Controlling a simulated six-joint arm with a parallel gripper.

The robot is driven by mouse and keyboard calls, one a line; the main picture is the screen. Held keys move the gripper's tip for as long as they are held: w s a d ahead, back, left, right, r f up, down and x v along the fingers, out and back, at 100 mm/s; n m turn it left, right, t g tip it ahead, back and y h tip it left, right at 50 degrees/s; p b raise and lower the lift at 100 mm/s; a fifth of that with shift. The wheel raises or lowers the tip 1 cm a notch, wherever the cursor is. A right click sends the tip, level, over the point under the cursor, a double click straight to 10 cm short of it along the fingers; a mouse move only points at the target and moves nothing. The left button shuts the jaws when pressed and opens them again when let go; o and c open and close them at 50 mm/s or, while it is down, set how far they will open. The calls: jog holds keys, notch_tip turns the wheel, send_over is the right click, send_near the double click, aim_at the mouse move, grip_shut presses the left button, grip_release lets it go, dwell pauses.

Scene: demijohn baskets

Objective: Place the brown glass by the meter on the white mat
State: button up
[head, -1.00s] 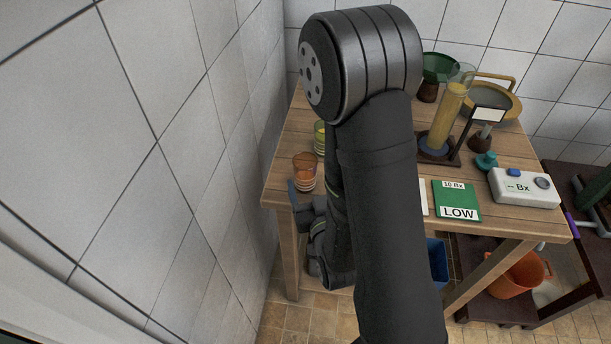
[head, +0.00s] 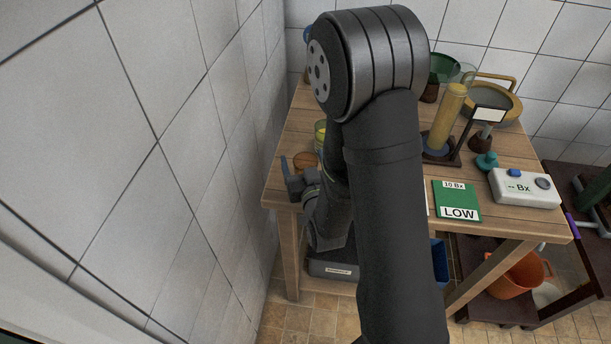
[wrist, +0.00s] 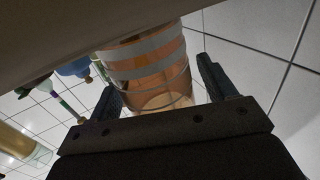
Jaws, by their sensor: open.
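An orange-brown glass (head: 303,161) stands near the table's left front edge. In the head view only its upper part shows above my gripper (head: 299,182). In the wrist view the glass (wrist: 150,70), with pale bands, lies between the two open fingers of my gripper (wrist: 162,90), with a visible gap on the right side. The meter (head: 525,189) is a white box reading "-- Bx" at the table's right front. Beside the green LOW card (head: 457,201), only a thin pale sliver shows at my arm's edge; the white mat is otherwise hidden.
A yellow-green glass (head: 320,134) stands just behind the orange-brown one, partly behind my arm. A tall yellow cylinder (head: 446,120), a teal object (head: 486,162) and a green funnel (head: 443,68) stand farther right. A tiled wall (head: 190,150) is close on the left.

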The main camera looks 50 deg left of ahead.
jog(key=c, duration=1.3)
jog(key=shift+r, duration=0.3)
jog(key=shift+r, duration=1.1)
jog(key=shift+w+d+r, duration=1.2)
jog(key=shift+d+r, duration=0.15)
jog(key=shift+d, duration=0.15)
jog(key=shift+w+d+r, duration=1.15)
jog(key=shift+d+r, duration=0.2)
jog(key=shift+d, duration=0.15)
jog(key=shift+w+d+r, duration=1.2)
jog(key=shift+d+r, duration=0.15)
jog(key=shift+d, duration=0.15)
jog(key=shift+w+d, duration=0.1)
